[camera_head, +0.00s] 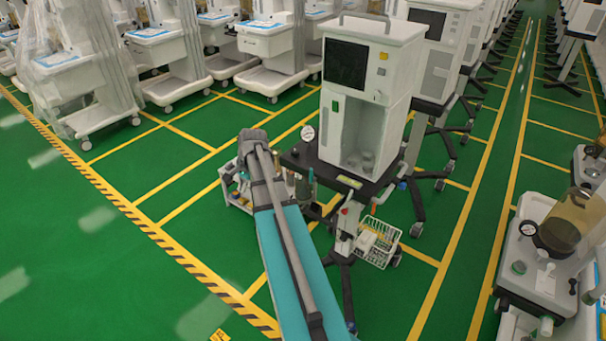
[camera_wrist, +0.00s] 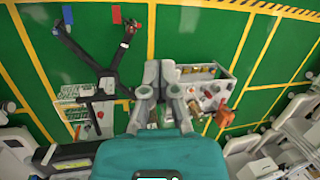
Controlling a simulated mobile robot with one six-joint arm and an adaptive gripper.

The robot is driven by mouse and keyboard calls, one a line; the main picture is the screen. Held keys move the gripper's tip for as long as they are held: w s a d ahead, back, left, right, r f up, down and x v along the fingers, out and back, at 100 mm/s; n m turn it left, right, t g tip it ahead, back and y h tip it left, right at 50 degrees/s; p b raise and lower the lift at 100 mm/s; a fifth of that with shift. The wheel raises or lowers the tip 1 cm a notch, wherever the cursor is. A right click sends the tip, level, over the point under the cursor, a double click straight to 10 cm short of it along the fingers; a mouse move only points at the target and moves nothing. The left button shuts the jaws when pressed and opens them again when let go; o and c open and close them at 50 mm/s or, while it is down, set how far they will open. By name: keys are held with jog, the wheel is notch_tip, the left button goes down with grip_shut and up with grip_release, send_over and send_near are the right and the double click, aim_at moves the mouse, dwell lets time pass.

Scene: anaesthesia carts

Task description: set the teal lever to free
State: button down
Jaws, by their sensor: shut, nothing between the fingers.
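I cannot make out the teal lever for certain in either view. A small bluish-teal part (camera_head: 402,185) shows at the right edge of the near cart's dark shelf, too small to identify. The near white anaesthesia cart (camera_head: 402,60) stands on a dark wheeled base, whose black legs (camera_wrist: 98,68) show in the wrist view. My gripper (camera_wrist: 158,72) is shut and empty in the wrist view, its grey fingers together at the tips. In that view it lies over a low white trolley (camera_wrist: 218,72), with no clear contact visible. In the head view my teal arm hides my gripper.
A red part (camera_wrist: 224,114) stands beside the trolley. A white wire basket (camera_head: 378,242) hangs low on the near cart. More carts stand behind; green floor at left is open.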

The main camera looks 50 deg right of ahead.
jog(key=s+a+f+n+g+h+b, duration=0.1)
jog(key=s+a+f+n+h+b, duration=0.1)
jog(key=a+n, duration=0.65)
jog(key=s+a+f+n+g+h+b, duration=0.1)
jog(key=s+a+f+n+h+b, duration=0.2)
jog(key=a, duration=1)
jog(key=w+d+f+g+h+b, duration=0.2)
jog(key=d+b, duration=0.6)
jog(key=d, duration=0.5)
jog(key=w+d+f+m+g+h+b, duration=0.1)
jog(key=w+d+g+h+b, duration=0.3)
jog(key=d, duration=0.9)
jog(key=w+d+f+m+g+h+b, duration=0.1)
jog(key=w+d+h+b, duration=0.4)
jog(key=d+b, duration=0.6)
jog(key=shift+w+d+f+g+h+b, duration=0.3)
jog(key=shift+d+f+g+h, duration=0.65)
jog(key=shift+d, duration=0.35)
jog(key=shift+s+d+r, duration=0.1)
jog(key=shift+d, duration=0.05)
